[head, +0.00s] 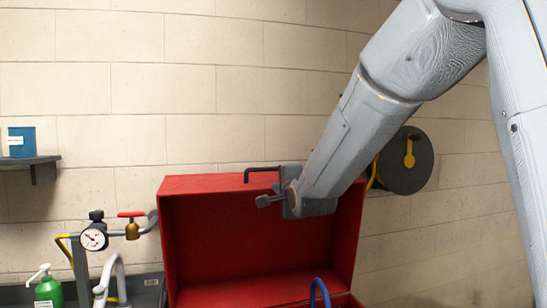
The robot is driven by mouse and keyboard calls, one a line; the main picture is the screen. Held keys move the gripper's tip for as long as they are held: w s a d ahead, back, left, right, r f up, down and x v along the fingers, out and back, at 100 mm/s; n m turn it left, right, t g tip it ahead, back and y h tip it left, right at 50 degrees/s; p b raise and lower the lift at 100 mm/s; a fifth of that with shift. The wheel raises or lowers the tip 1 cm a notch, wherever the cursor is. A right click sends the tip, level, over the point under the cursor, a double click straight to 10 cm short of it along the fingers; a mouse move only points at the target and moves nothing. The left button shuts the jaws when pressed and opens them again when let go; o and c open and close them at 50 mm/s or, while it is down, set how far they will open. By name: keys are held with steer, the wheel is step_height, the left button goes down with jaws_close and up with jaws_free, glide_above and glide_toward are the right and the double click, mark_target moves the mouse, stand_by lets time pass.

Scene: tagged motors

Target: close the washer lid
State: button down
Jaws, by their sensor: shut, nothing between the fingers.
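The red washer lid (210,240) stands raised against the wall in the head view, with its hollow inside facing me. A dark bar handle (262,169) shows at its top edge. The washer's tub is mostly below the picture. My gripper (264,201) is shut and empty, in front of the upper middle of the lid, a little below the handle. My arm reaches down to it from the upper right and hides the lid's upper right part. I cannot tell whether the gripper touches the lid.
A blue hose or spout (319,290) rises at the bottom. At left are a pressure gauge (94,239), a red-handled valve (131,215), a green pump bottle (48,292) and a blue can (22,142) on a shelf. A dark reel (420,165) hangs at right.

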mark_target(269, 183)
steer(key=shift+t+y, duration=0.3)
steer(key=shift+t, duration=0.4)
steer(key=w+r, duration=0.2)
steer(key=w+a+r, duration=0.1)
steer(key=w+r, duration=0.1)
steer(key=w+a+r, duration=0.1)
steer(key=w+r, duration=0.1)
steer(key=shift+w+a+r, duration=0.25)
steer(key=shift+w, duration=0.15)
steer(key=c, duration=2.2)
jaws_free()
steer(key=shift+o, duration=0.2)
steer(key=s+d+f+g, duration=0.1)
steer(key=s+f, duration=0.3)
steer(key=f, duration=0.4)
steer(key=shift+d+f+g, duration=0.15)
steer(key=shift+f+g, duration=0.15)
steer(key=shift+f, duration=0.1)
steer(key=s+d+f+p, duration=0.1)
steer(key=s+f, duration=0.1)
steer(key=s, duration=0.3)
steer(key=shift+s+d+f+g, duration=0.15)
steer(key=shift+d+f+g, duration=0.15)
steer(key=shift+d, duration=0.1)
steer(key=shift+o, duration=0.6)
steer(key=shift+h, duration=0.4)
steer(key=b+v, duration=0.2)
steer(key=v, duration=0.5)
steer(key=shift+r, duration=0.3)
